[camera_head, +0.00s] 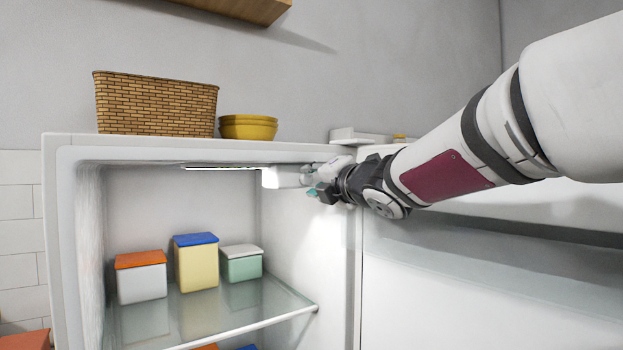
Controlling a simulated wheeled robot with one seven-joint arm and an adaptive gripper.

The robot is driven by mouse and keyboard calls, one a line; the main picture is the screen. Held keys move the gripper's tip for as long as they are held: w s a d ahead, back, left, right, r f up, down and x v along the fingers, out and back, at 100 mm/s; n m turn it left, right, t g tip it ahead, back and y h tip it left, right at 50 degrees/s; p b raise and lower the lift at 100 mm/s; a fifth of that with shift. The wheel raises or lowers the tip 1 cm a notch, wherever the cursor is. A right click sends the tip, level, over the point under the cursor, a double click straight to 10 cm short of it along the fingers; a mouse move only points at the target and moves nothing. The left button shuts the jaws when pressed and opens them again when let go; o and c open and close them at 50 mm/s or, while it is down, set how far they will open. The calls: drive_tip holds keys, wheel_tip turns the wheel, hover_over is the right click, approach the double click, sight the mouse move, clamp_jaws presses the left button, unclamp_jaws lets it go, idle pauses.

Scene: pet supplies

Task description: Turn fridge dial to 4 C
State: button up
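The open fridge (60,230) stands at the left, its inside lit by a strip lamp under the ceiling. A white housing (284,177) sits at the upper right of the inside, by the lamp. No dial face or number can be made out; the dial may be on that housing or behind my gripper. My gripper (316,187) reaches in from the right at the top right of the fridge opening, close beside the housing. Its fingers are small and partly hidden, so I cannot tell whether they touch anything or how far apart they are.
A wicker basket (155,105) and yellow bowls (248,128) stand on top. The open door (450,290) lies right, below my arm.

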drive_tip(key=shift+w+a, duration=0.25)
drive_tip(key=shift+w, duration=0.35)
drive_tip(key=shift+c, duration=0.4)
clamp_jaws()
